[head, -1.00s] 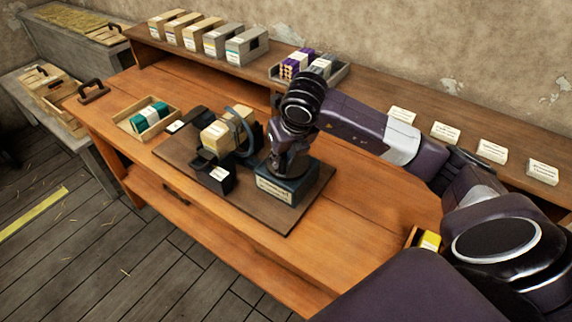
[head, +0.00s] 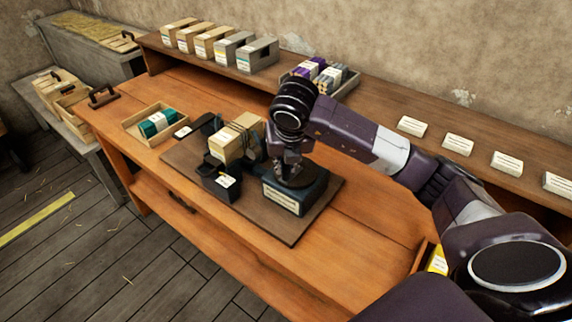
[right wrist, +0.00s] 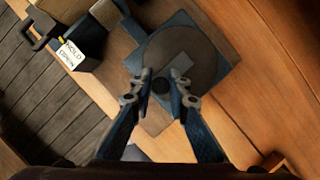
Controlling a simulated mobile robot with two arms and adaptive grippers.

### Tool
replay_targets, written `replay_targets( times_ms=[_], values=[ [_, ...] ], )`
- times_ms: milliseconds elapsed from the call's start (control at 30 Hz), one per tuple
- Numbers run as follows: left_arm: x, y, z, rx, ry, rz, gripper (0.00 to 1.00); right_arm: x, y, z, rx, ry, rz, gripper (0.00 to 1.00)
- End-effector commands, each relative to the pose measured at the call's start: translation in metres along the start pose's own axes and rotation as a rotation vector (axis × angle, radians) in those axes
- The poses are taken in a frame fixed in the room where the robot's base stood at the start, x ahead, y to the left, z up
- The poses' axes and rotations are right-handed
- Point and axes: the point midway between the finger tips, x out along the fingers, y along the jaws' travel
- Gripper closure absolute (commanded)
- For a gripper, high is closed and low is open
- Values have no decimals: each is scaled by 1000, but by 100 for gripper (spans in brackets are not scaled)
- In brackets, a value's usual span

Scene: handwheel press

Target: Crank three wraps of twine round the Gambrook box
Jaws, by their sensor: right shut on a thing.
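A tan box (head: 228,147) sits in a dark holder on the press board, its label too small to read. Dark bands, perhaps the ring or twine, show at its right side (head: 263,143); I cannot count any wraps. Right of it is a blue-grey crank base (head: 284,199) with a flat round wheel (head: 304,181), which also shows in the right wrist view (right wrist: 205,60). My right gripper (head: 290,160) points down over the wheel. In the right wrist view its fingers (right wrist: 161,82) are shut on the dark crank knob (right wrist: 161,87). My left gripper is out of view.
A black block (head: 221,182) with a label stands in front of the box. A wooden tray (head: 131,125) with a green spool lies left.

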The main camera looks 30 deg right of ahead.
Motion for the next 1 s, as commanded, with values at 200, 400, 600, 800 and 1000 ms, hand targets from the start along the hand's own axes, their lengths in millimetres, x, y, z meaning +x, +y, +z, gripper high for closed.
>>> replay_targets(
  times_ms=[200, 400, 600, 800, 1000],
  values=[
    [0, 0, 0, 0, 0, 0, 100, -1, 0, 1, 0, -3, 1, 67],
    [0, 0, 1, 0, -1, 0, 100, 0, 0, 1, 0, -1, 1, 67],
    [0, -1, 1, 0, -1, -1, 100, -14, 0, 2, 0, -3, 2, 67],
    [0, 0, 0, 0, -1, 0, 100, -57, 1, 2, -1, -8, 5, 67],
    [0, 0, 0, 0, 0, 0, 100, -94, 0, 3, -1, -9, 1, 67]
  ],
)
